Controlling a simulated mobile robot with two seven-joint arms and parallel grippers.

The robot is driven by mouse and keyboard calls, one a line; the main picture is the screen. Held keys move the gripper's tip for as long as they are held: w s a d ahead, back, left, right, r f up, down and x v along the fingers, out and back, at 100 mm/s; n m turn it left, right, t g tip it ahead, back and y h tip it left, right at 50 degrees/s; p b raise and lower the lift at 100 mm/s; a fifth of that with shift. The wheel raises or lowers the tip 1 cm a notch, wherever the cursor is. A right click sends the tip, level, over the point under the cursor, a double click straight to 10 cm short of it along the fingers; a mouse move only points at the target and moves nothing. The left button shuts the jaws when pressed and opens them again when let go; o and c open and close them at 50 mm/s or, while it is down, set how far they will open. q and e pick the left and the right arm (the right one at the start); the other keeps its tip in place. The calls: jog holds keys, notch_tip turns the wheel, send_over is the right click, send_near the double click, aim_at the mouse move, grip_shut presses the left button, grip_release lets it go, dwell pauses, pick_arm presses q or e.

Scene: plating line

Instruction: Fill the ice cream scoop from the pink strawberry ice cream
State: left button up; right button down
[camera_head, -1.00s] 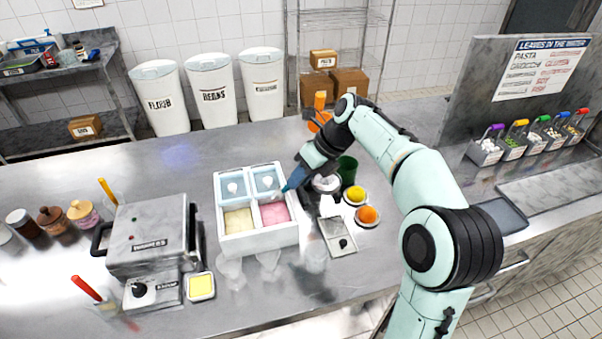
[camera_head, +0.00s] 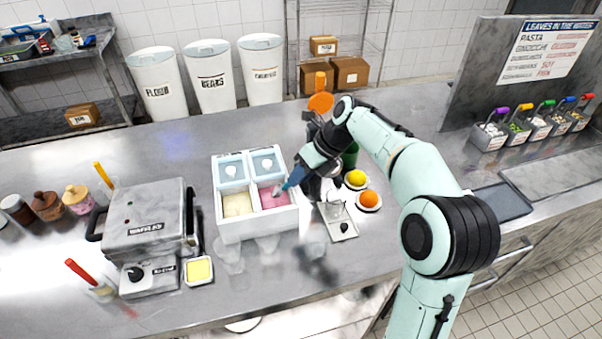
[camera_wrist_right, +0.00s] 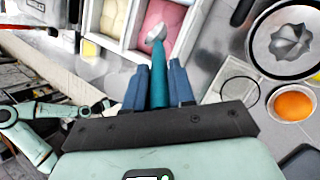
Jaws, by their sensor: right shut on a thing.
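The pink strawberry ice cream (camera_head: 269,203) fills the front right compartment of a white tub holder (camera_head: 258,228); it also shows in the wrist view (camera_wrist_right: 172,14). My right gripper (camera_head: 291,181) is at the right edge of this compartment. Its blue fingers (camera_wrist_right: 159,83) are shut on the teal handle of the ice cream scoop (camera_wrist_right: 158,58). The scoop's metal head (camera_wrist_right: 155,33) is over or against the pink surface; I cannot tell how deep it sits or how full it is.
Pale yellow ice cream (camera_head: 237,206) is in the compartment to the left; the two rear compartments have blue lids (camera_head: 267,165). An orange (camera_head: 369,199), a lemon (camera_head: 356,178) and a metal juicer (camera_wrist_right: 291,41) stand to the right. The waffle maker (camera_head: 145,223) is at left.

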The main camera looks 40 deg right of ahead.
pick_arm(q)
jog(key=shift+s+f, duration=0.2)
jog(key=shift+f, duration=0.15)
pick_arm(e)
jog(key=shift+f, duration=0.7)
dwell(0.4)
pick_arm(q)
jog(key=shift+w+r, duration=0.1)
jog(key=shift+r, duration=0.1)
pick_arm(e)
jog(key=shift+w, duration=0.1)
pick_arm(q)
jog(key=shift+w+r, duration=0.2)
jog(key=shift+r, duration=0.1)
pick_arm(e)
jog(key=shift+w+a+f, duration=0.15)
jog(key=shift+w+a, duration=0.05)
jog(key=shift+w, duration=0.05)
pick_arm(q)
jog(key=shift+w+r, duration=0.1)
jog(key=shift+r, duration=0.1)
pick_arm(e)
jog(key=shift+a, duration=0.1)
